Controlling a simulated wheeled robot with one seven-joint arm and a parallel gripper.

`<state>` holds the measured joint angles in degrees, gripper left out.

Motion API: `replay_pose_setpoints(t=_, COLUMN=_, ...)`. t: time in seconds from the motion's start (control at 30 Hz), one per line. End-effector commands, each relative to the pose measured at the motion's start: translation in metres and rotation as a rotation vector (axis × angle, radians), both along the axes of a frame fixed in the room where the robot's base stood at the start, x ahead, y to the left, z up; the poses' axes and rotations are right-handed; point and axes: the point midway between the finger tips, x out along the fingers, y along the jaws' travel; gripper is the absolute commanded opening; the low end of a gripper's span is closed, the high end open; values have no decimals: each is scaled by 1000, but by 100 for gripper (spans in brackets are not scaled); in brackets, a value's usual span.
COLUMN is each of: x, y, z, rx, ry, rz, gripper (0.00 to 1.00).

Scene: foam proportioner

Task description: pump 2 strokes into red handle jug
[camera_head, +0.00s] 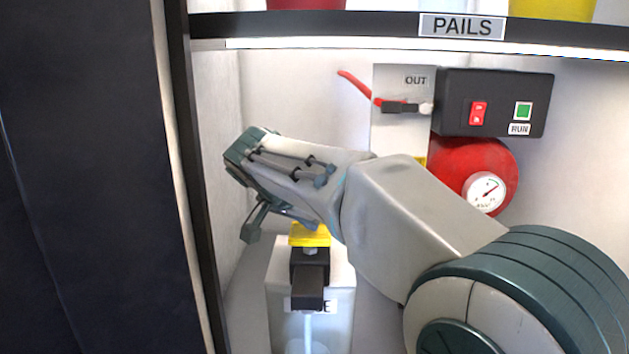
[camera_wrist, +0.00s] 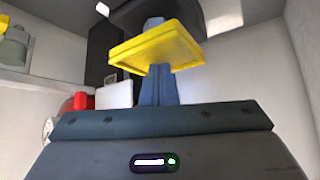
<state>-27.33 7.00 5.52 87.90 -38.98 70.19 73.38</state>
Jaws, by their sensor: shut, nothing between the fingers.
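The pump has a yellow press plate (camera_head: 310,235) on top, a black head and spout (camera_head: 309,280) below it, and a white box body (camera_head: 283,318) with a partly hidden label. A pale vertical strip hangs under the spout, above the top of a clear vessel (camera_head: 306,346) cut off by the lower edge. No red handle shows on it. My gripper (camera_wrist: 157,85) is shut and empty, its blue-grey fingers at the yellow plate (camera_wrist: 155,48) in the wrist view. In the head view it hangs over the plate; I cannot tell whether they touch.
A shelf edge labelled PAILS (camera_head: 462,26) runs above, with red and yellow pails on it. Right of the pump are a black RUN switch box (camera_head: 494,102), an OUT panel (camera_head: 402,75) with a red lever, and a red tank (camera_head: 455,160) with a gauge. A dark panel (camera_head: 90,180) fills the left.

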Motion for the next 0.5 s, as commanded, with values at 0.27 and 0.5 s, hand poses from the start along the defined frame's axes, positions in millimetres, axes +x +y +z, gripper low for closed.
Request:
replay_pose_setpoints(t=0.27, x=0, y=0, z=-7, rx=-1, ry=4, rz=-1, gripper=0)
replay_pose_setpoints(t=0.5, x=0, y=0, z=-2, rx=-1, ry=4, rz=-1, gripper=0)
